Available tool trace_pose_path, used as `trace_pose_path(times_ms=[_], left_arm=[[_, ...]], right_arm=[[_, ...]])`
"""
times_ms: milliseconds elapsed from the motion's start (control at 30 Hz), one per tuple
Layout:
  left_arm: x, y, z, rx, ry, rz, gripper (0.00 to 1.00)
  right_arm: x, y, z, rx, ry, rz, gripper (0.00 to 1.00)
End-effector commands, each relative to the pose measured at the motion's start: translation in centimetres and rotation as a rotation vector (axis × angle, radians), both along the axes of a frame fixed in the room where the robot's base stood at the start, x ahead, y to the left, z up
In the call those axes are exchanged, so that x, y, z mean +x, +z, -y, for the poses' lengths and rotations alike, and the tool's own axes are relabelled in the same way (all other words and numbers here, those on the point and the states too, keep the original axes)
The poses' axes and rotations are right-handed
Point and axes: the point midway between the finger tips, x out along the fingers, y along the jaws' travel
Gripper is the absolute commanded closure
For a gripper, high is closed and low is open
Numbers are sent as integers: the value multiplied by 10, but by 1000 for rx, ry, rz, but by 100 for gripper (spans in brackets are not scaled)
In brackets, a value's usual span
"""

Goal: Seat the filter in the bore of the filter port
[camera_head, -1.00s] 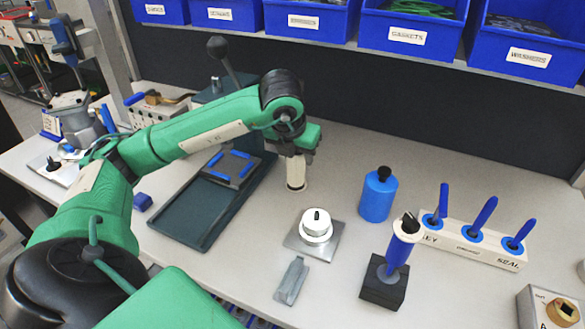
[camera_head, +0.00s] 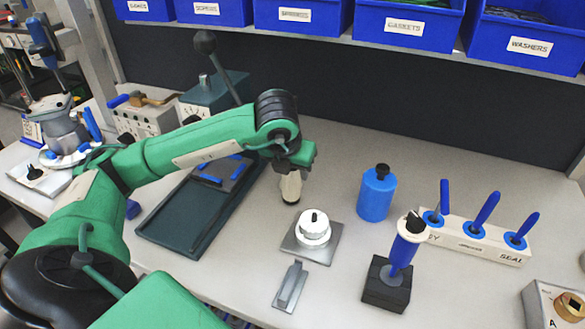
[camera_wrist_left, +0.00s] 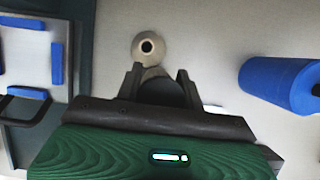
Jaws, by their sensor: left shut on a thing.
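My left gripper (camera_head: 292,172) is shut on the filter (camera_head: 291,187), a cream cylinder that hangs below it, slightly tilted in the head view. In the left wrist view the filter's round end with a dark hole (camera_wrist_left: 147,46) shows beyond the dark fingertips (camera_wrist_left: 157,76). The filter port (camera_head: 314,230) appears to be the white stepped round piece with a dark centre, on a square grey plate. The filter is apart from it, behind and to its left in the head view. The port's bore is too small to judge. My right gripper is not in view.
A blue bottle (camera_head: 376,193) stands right of the port. A blue-handled tool in a black block (camera_head: 387,285) is at front right, near a white rack (camera_head: 476,240) of blue tools. A grey part (camera_head: 290,287) lies in front. A dark tray (camera_head: 180,232) lies left.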

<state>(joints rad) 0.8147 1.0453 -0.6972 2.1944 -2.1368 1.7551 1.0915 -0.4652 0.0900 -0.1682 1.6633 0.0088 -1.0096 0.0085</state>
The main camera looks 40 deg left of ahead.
Motion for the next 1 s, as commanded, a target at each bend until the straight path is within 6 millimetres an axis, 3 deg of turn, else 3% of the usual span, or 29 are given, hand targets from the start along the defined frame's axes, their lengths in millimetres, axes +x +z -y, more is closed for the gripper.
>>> trace_pose_path(times_ms=[133, 167, 233, 267, 700, 800, 1000], left_arm=[[0, -1, 0, 0, 0, 1, 84], [0, -1, 0, 0, 0, 0, 55], [0, -1, 0, 0, 0, 0, 42], [0, -1, 0, 0, 0, 0, 40], [0, 4, 0, 0, 0, 1, 40], [-7, 22, 2, -1, -1, 5, 40], [-25, 67, 6, 0, -1, 7, 40]], right_arm=[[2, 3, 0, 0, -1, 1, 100], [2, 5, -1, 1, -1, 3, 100], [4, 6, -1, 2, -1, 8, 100], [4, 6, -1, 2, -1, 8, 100], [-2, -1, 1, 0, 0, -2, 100], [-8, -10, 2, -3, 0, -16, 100], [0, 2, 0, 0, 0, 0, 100]])
